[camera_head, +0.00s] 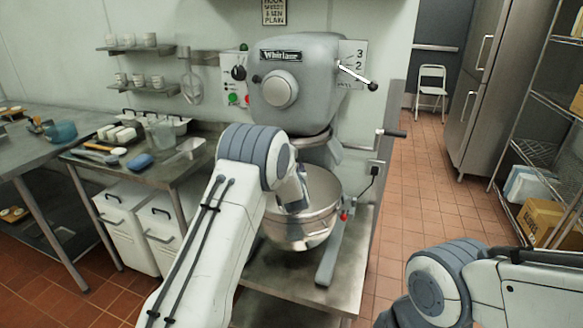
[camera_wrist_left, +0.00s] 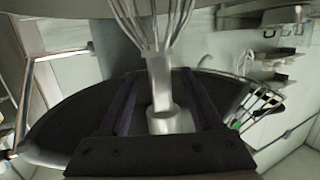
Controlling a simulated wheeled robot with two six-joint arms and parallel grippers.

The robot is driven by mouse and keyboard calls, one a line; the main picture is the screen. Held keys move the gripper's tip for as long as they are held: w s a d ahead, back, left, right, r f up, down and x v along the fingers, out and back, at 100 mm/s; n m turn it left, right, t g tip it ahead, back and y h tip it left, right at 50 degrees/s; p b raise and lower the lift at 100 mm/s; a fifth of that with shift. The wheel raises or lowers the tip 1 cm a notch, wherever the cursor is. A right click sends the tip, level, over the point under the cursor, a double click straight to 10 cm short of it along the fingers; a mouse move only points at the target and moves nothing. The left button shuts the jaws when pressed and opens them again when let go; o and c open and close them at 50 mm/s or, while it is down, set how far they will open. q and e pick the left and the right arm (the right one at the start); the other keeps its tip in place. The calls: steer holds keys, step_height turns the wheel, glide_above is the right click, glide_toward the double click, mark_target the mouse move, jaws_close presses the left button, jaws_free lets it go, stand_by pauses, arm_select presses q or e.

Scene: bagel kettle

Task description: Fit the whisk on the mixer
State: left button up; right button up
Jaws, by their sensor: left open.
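The whisk (camera_wrist_left: 159,72) shows in the left wrist view, its wires at the top of the picture and its pale metal stem running down to a wider collar. My left gripper (camera_wrist_left: 160,90) is open, with one dark finger on each side of the stem. The grey mixer (camera_head: 300,80) stands in the middle of the head view, its steel bowl (camera_head: 322,212) below the head. My left arm hides part of the bowl and the whisk there. I cannot tell whether the whisk is seated on the mixer shaft. My right gripper is out of view.
A metal attachment (camera_head: 191,88) hangs on the wall left of the mixer. A steel side table (camera_head: 165,178) with containers and tools stands at left. A lever (camera_head: 392,133) sticks out right of the bowl.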

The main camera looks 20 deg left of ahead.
arm_select(q)
steer(key=s+d+r+m+g+h, duration=0.2)
steer(key=s+d+m+g+h, duration=0.6)
steer(key=s+d, duration=1.8)
steer(key=s+a+m+g, duration=0.1)
steer(key=s+a+g, duration=0.2)
steer(key=s, duration=1.1)
steer(key=s+a+m+g+y, duration=0.1)
steer(key=s+a+m+g, duration=0.1)
steer(key=s, duration=1.2)
steer(key=shift+a+r+g+y, duration=0.25)
steer(key=shift+a+g, duration=0.2)
steer(key=shift+g, duration=0.55)
